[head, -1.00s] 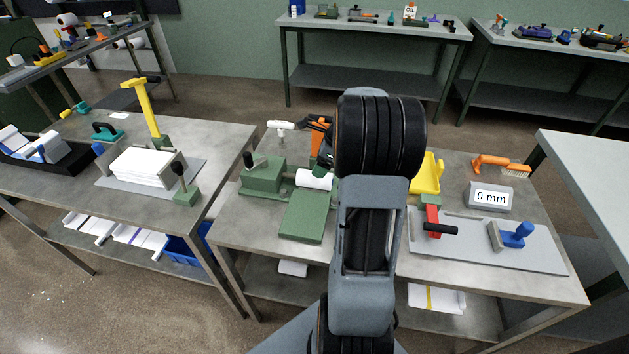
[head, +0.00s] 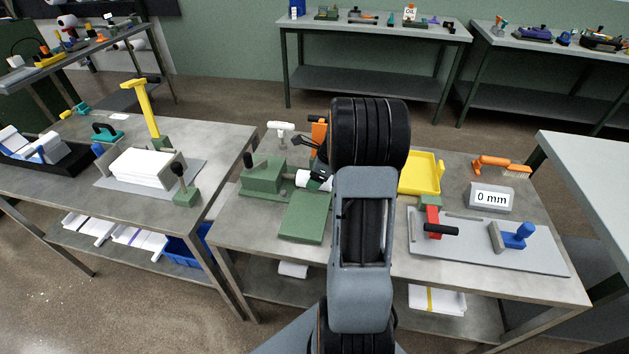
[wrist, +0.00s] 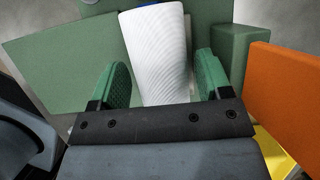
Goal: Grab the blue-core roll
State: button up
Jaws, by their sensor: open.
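A white ribbed roll (wrist: 156,42) lies on the green machine (head: 264,175) on the middle bench; it also shows in the head view (head: 303,179). My gripper (wrist: 160,84) is open. In the wrist view its two green fingertips stand on either side of the roll's near part, with narrow gaps; I cannot tell if either touches it. In the head view my gripper (head: 322,178) is small, dark and partly hidden by my arm, over the roll's right end.
An orange block (wrist: 286,95) is close on the right in the wrist view. A yellow tray (head: 420,173), a "0 mm" display (head: 489,197) and a grey plate (head: 470,255) with red and blue parts are on the bench's right. A green plate (head: 305,217) is in front of the machine.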

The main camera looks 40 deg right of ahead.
jog(key=shift+f, duration=0.2)
dwell(0.3)
jog(key=shift+c, duration=0.3)
jog(key=c, duration=0.7)
jog(key=shift+o, duration=0.2)
